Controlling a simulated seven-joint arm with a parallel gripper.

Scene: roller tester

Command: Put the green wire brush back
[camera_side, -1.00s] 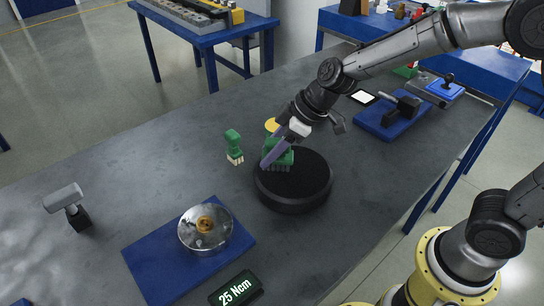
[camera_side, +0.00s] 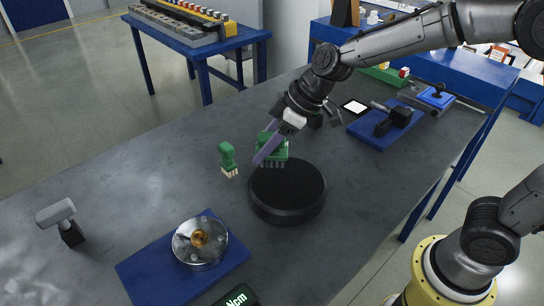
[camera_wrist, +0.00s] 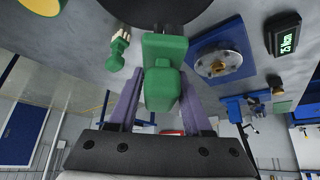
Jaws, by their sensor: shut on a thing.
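My gripper (camera_side: 267,150) is shut on a green brush (camera_side: 274,147) with a block-like body and greyish bristles pointing down. It holds the brush raised, just beyond the far edge of a black round pad (camera_side: 288,191). In the wrist view the green brush (camera_wrist: 165,80) sits between the two purple fingers, and the black pad (camera_wrist: 190,8) shows at the top edge.
A metal disc with a brass centre (camera_side: 199,243) lies on a blue mat (camera_side: 150,272) at front left. A grey hammer-like tool (camera_side: 58,219) stands far left. A torque display (camera_side: 238,297) is at the front. A yellow round thing (camera_wrist: 38,4) shows in the wrist view.

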